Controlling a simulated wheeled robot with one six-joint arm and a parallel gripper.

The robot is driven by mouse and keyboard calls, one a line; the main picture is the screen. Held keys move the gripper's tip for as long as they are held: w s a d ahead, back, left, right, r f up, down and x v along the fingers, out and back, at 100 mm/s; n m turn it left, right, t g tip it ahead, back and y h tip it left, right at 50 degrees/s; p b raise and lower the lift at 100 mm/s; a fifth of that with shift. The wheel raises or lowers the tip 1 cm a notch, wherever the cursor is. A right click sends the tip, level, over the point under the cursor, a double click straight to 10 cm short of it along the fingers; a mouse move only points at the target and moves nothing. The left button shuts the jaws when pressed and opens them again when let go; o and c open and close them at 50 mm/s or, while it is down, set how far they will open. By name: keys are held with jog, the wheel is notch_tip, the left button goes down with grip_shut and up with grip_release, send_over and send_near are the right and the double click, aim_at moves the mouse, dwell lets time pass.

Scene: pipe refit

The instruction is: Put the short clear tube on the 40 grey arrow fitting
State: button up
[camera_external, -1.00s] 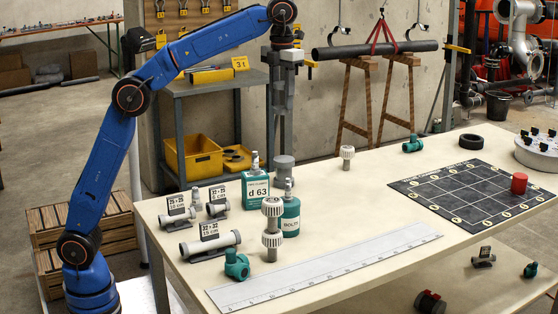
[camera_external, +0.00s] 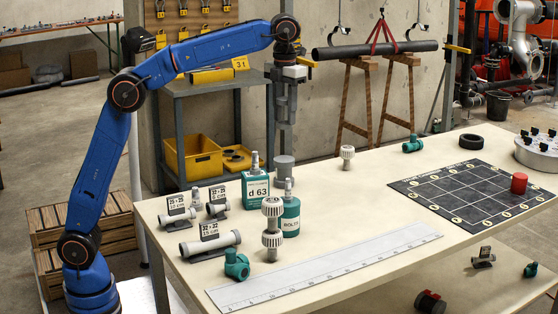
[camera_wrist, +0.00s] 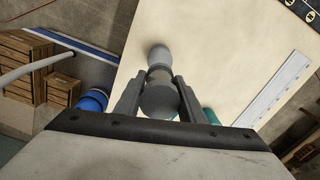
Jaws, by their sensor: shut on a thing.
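My gripper (camera_external: 283,105) points down above the left part of the table, with its fingers closed around a grey round piece (camera_wrist: 158,99). From above the piece shows a round grey end; its type and any marking cannot be read. A grey upright fitting (camera_external: 284,169) stands on the table below my gripper, apart from it. A paler grey round part (camera_wrist: 160,57) shows just beyond the held piece in the wrist view; I cannot tell whether it is that fitting. I cannot make out a clear tube or a 40 arrow mark.
A green d 63 can (camera_external: 255,189) and a green bottle (camera_external: 290,215) stand close by. Labelled grey pipe pieces (camera_external: 210,243), a ribbed grey fitting (camera_external: 272,222) and a green fitting (camera_external: 236,264) are nearer. A long ruler (camera_external: 330,266) lies along the front.

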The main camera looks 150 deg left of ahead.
jog(key=shift+f, duration=4.8)
jog(key=shift+f, duration=0.1)
jog(key=o, duration=1.1)
jog(key=shift+c, duration=0.2)
notch_tip(320, 180, up, 12)
jog(key=shift+r, duration=0.1)
jog(key=shift+d, duration=0.1)
